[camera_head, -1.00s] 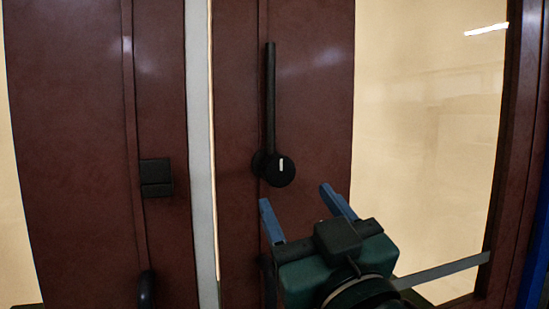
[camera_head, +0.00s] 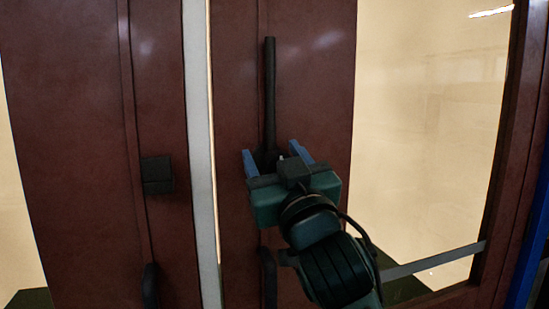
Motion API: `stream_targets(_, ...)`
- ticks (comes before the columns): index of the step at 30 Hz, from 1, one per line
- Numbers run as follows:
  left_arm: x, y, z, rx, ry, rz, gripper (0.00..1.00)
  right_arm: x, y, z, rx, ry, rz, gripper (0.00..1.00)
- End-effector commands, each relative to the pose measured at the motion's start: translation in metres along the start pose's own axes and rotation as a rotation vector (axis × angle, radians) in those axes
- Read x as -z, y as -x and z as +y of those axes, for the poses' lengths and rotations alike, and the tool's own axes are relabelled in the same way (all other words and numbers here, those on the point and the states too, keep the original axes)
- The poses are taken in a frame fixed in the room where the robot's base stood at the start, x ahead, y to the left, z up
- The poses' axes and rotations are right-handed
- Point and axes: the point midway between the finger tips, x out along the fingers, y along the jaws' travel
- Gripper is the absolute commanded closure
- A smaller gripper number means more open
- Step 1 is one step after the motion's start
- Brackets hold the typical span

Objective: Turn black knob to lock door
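The door (camera_head: 310,80) is dark reddish brown. A black knob with a long upright black bar (camera_head: 270,90) is mounted on it. The round knob at the bar's lower end is mostly hidden behind my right gripper. My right gripper (camera_head: 275,158) has its two blue fingers apart, one on each side of the knob. Whether the fingers touch the knob cannot be told. My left gripper is not in view.
A second brown panel (camera_head: 70,130) with a black latch block (camera_head: 157,175) stands at left, past a pale vertical strip (camera_head: 197,120). Dark curved handles (camera_head: 150,287) show low on both panels. A pale glazed area (camera_head: 430,130) lies at right.

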Motion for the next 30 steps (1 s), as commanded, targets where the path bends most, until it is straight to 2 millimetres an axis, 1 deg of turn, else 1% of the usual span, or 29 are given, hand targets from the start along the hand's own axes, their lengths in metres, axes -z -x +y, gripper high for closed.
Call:
stream_targets(1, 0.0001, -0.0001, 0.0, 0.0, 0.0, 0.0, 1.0, 0.0, 0.0001, -0.0001, 0.0, 0.0, 0.0, 0.46)
stream_targets(2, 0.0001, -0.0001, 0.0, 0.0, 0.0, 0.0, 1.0, -0.0001, 0.0002, -0.0001, 0.0, 0.0, 0.0, 0.48)
stream_targets(21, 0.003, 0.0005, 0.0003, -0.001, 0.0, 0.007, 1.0, -0.0002, 0.0003, 0.0003, -0.001, 0.001, -0.001, 1.0)
stream_targets(26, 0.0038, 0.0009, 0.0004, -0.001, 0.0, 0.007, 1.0, -0.0005, -0.0013, -0.0001, 0.001, 0.006, -0.001, 1.0)
stream_targets(30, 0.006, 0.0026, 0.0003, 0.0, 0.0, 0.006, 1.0, -0.0021, -0.0074, -0.0026, 0.01, 0.03, -0.001, 1.0)
